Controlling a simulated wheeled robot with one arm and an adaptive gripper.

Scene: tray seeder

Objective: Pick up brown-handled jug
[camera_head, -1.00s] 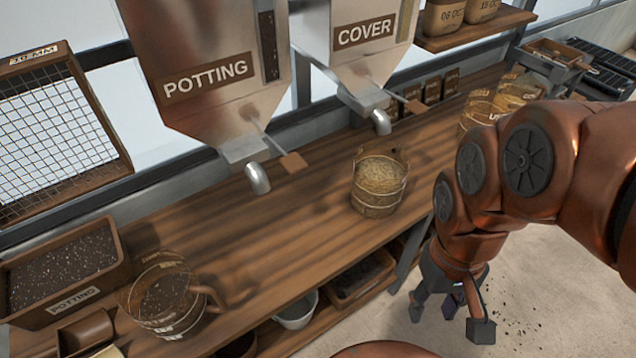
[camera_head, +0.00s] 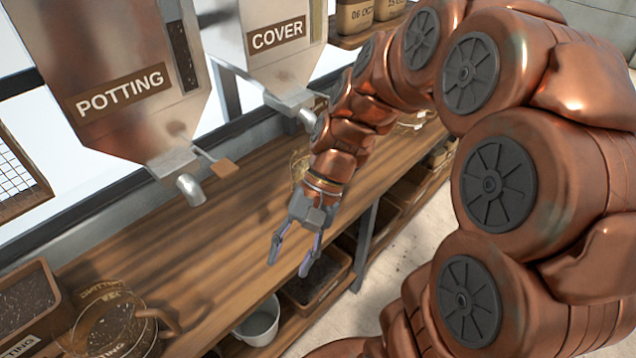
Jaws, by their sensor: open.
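The brown-handled jug (camera_head: 112,328) stands on the bench at the lower left. It is clear with dark potting mix inside, and its brown handle (camera_head: 172,308) sticks out to the right. The picture's bottom edge cuts off its base. My gripper (camera_head: 288,268) is open and empty, with its fingers pointing down near the bench's front edge. It is to the right of the jug and well apart from it.
A second jug (camera_head: 297,163) under the cover hopper (camera_head: 278,38) is mostly hidden by my arm. The potting hopper's spout (camera_head: 190,188) hangs over the bench (camera_head: 180,245). A soil box (camera_head: 48,280) stands left of the jug.

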